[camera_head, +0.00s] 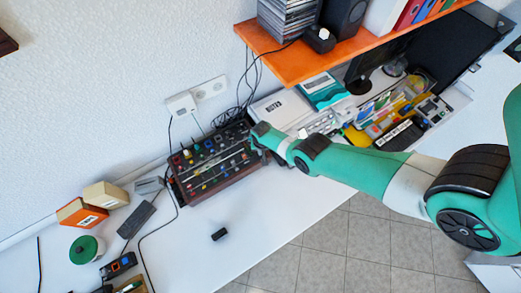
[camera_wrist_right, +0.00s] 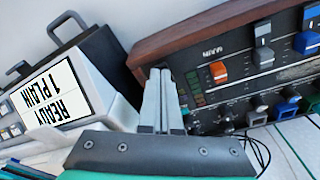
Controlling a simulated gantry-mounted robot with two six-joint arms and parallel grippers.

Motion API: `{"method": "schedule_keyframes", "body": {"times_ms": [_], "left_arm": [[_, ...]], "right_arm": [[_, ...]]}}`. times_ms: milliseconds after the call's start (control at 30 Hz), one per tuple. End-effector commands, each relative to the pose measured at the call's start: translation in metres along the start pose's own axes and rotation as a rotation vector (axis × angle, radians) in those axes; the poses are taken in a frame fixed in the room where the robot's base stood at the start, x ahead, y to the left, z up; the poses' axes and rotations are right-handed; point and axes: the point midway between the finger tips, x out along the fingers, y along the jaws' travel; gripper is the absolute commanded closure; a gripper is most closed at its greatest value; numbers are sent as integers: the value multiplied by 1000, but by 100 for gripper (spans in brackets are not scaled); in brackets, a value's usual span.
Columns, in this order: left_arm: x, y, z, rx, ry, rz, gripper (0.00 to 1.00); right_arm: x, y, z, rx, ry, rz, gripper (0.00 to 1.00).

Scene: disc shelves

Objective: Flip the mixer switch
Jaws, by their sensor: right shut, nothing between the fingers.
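The mixer (camera_head: 215,163) is a dark console with wooden side cheeks and rows of coloured knobs, standing against the wall on the white desk. In the right wrist view the mixer (camera_wrist_right: 285,75) fills the right side, with an orange-red switch cap (camera_wrist_right: 218,71), grey and blue caps and several knobs. My right gripper (camera_head: 262,132) is at the right end of the mixer, its tips partly hidden by the wrist. In the right wrist view the gripper (camera_wrist_right: 160,75) is shut and empty, its tips beside the mixer's wooden edge, left of the orange-red cap. I cannot tell if they touch.
A white device with a "READY 1 PLAIN" display (camera_wrist_right: 50,95) is close left of the gripper. An orange shelf (camera_head: 300,62) hangs above the desk. A small black block (camera_head: 219,235) lies in front of the mixer, with free desk around it.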

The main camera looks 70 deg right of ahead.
Motion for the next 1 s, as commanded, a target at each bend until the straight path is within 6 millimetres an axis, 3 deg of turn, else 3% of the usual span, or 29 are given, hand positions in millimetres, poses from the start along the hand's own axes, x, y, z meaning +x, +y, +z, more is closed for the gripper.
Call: {"method": "schedule_keyframes", "body": {"times_ms": [333, 1000], "left_arm": [[1, 0, -1, 0, 0, 0, 50], [47, 0, -44, 0, 0, 0, 50]], "right_arm": [[-1, 0, 0, 0, 1, 0, 100], [-64, 0, -10, 0, 0, 0, 100]]}}
